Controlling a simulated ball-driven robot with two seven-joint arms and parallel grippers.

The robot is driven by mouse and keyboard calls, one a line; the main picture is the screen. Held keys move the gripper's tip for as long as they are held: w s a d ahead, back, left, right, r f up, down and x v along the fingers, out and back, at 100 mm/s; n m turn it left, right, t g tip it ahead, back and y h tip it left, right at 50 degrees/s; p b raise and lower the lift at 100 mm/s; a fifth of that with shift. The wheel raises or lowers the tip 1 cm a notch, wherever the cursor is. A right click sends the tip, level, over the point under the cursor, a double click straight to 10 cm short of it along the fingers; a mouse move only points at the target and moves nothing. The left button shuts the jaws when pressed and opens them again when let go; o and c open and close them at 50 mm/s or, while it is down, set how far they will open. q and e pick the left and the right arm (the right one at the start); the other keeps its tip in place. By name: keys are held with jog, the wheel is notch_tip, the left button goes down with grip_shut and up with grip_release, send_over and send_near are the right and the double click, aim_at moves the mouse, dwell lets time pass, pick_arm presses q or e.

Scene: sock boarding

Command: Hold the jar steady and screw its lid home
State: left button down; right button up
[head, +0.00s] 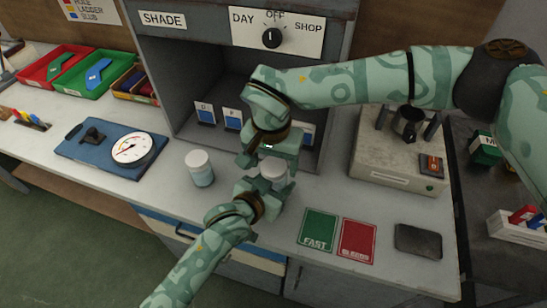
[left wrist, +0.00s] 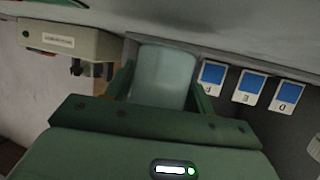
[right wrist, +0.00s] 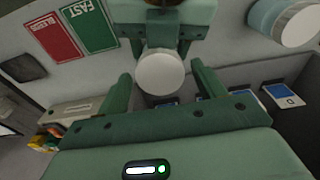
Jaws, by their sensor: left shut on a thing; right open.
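A pale jar with a white lid (head: 272,170) stands upright at the front of the grey booth. My left gripper (head: 264,192) is shut on the jar from the near side; in the left wrist view the translucent jar body (left wrist: 163,75) sits between its fingers. My right gripper (head: 270,153) is above the jar, pointing down. In the right wrist view the round white lid (right wrist: 160,72) shows between its open fingertips (right wrist: 161,76), with gaps at the sides. Whether the lid is seated tight cannot be told.
A second white-lidded jar (head: 200,168) stands to the left. Blue-marked cards (head: 232,119) stand inside the booth. Green (head: 318,230) and red (head: 357,240) cards and a dark pad (head: 418,241) lie to the right.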

jog(key=c, duration=1)
jog(key=m, duration=1)
jog(key=o, duration=1.1)
jog(key=shift+c, duration=0.2)
jog(key=shift+s+r, duration=0.2)
jog(key=shift+r, duration=2.1)
jog(key=shift+c, duration=0.3)
